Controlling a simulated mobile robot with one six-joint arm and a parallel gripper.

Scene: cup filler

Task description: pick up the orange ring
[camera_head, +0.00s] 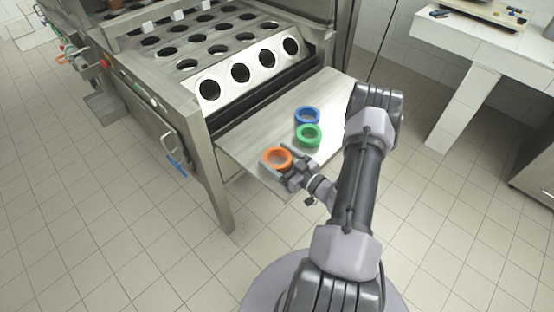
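The orange ring (277,158) lies on the metal shelf (242,137) near its front left corner. My gripper (278,158) is at the ring, with one finger on the ring's front left side and the other on its back right side. The fingers are spread apart with the ring between them. I cannot tell whether they touch the ring. A green ring (308,135) and a blue ring (307,116) lie farther back on the same shelf.
A metal cup-filling machine (190,110) with rows of round holes stands behind and left of the shelf. A white table (490,42) stands at the upper right. The tiled floor (120,215) is clear at the front left.

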